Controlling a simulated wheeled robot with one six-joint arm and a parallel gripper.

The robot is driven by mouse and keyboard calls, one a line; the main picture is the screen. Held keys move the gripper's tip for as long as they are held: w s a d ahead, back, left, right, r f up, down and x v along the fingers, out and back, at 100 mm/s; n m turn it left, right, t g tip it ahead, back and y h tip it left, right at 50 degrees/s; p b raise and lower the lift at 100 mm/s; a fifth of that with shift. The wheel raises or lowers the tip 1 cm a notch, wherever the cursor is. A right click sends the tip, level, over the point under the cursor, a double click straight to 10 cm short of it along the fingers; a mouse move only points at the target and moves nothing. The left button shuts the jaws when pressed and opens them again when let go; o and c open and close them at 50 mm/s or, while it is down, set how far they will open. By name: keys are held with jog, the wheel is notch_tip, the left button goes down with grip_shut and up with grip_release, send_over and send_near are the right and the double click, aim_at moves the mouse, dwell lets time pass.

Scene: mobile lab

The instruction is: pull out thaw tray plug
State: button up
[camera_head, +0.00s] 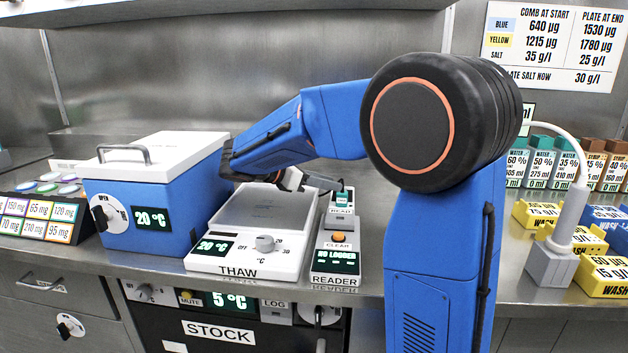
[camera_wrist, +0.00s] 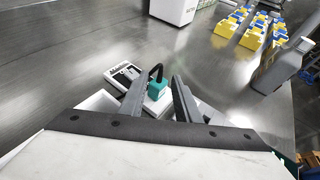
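A teal block with a black looped cord (camera_wrist: 157,91), which looks like the plug, shows in the wrist view between and beyond my finger tips. In the head view the teal block (camera_head: 342,199) sits at the back end of the reader, by the READ label. My gripper (camera_wrist: 158,82) has its two dark fingers apart, one on each side of the block; I cannot tell whether they touch it. In the head view my gripper (camera_head: 325,184) reaches in from the left above the white thaw tray (camera_head: 213,263). The wrist housing hides part of the tray in the wrist view.
The reader (camera_head: 335,267) stands right of the thaw tray, reading NO LOGGER. A blue box with a white lid (camera_head: 165,195) is at the left. Yellow blocks (camera_head: 602,275) and a grey stand with a white cable (camera_head: 551,264) are at the right. My arm covers the counter's middle.

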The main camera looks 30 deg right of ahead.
aim_at(342, 182)
jog(key=shift+x, duration=2.7)
grip_shut()
jog(key=shift+r, duration=0.6)
jog(key=shift+r, duration=1.45)
